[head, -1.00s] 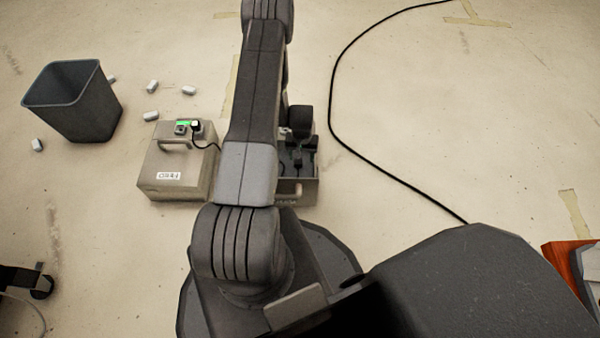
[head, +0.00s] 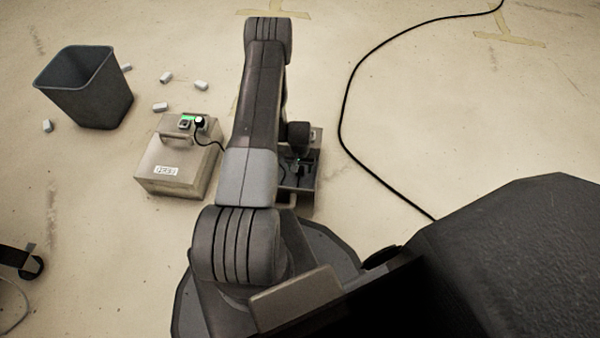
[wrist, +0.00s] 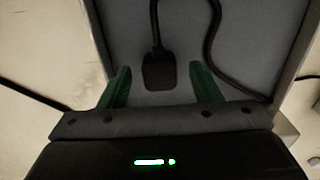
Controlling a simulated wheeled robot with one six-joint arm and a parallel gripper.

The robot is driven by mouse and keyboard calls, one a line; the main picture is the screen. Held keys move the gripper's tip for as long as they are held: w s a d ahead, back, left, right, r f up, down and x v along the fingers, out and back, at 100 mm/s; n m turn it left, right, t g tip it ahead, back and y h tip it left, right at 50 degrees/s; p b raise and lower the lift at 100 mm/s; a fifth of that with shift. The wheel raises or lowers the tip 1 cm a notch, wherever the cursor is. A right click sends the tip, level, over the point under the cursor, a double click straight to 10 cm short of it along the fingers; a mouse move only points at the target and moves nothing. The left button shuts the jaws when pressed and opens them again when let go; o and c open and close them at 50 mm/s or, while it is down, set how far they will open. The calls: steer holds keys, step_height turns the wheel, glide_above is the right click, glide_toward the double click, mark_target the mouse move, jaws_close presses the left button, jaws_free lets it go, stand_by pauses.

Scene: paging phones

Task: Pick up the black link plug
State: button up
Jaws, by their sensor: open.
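The black link plug (wrist: 160,74) lies on the grey floor of an open box (wrist: 255,45), its black cable running up and away in the wrist view. My gripper (wrist: 159,88) is open, with one green finger on each side of the plug. There is a gap between the plug and each finger. In the head view my arm covers much of the open box (head: 312,178), and the plug cannot be made out clearly there.
A beige case (head: 175,170) with a green-lit panel and a cable stands left of the open box. A dark bin (head: 95,95) and several small white blocks (head: 160,107) lie further left. A long black cable (head: 341,125) crosses the floor at right.

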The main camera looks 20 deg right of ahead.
mark_target(300, 167)
steer(key=c, duration=1.1)
steer(key=shift+r, duration=0.1)
step_height(300, 167, up, 17)
steer(key=p, duration=0.6)
steer(key=shift+r+p, duration=0.1)
steer(key=shift+p, duration=0.3)
steer(key=shift+w+d+b, duration=0.3)
steer(key=shift+w+b, duration=0.45)
steer(key=shift+w, duration=1.25)
steer(key=shift+w+d+b, duration=0.35)
steer(key=shift+w+b, duration=0.45)
steer(key=shift+w, duration=1.15)
steer(key=shift+w+d+b, duration=0.3)
steer(key=shift+w+b, duration=0.45)
steer(key=shift+w, duration=1.25)
